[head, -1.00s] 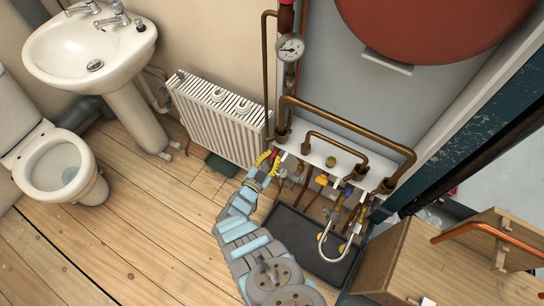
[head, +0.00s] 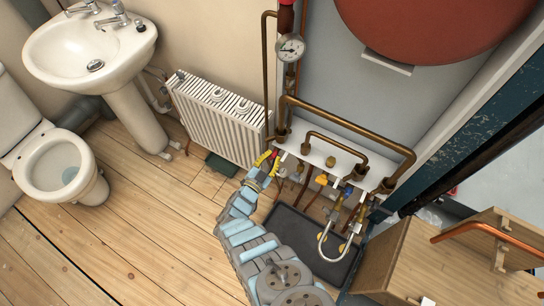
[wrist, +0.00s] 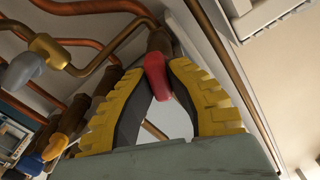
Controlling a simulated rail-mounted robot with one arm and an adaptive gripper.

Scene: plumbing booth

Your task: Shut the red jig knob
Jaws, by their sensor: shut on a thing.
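The red jig knob (wrist: 157,77) is in the middle of the wrist view, on a brown pipe fitting. Only a small red part of the knob (head: 275,154) shows in the head view, at the left end of the pipe jig. My gripper (wrist: 156,86) has its yellow-and-black fingers on either side of the knob, shut on it. In the head view my gripper (head: 267,161) reaches the knob from the front left. The fingers hide part of the knob, and its exact turn angle is hard to tell.
More valves, with yellow (head: 322,180) and blue (head: 346,189) knobs, stand to the right on the jig. A white radiator (head: 218,120) is close on the left. A dark tray (head: 300,237) lies below.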

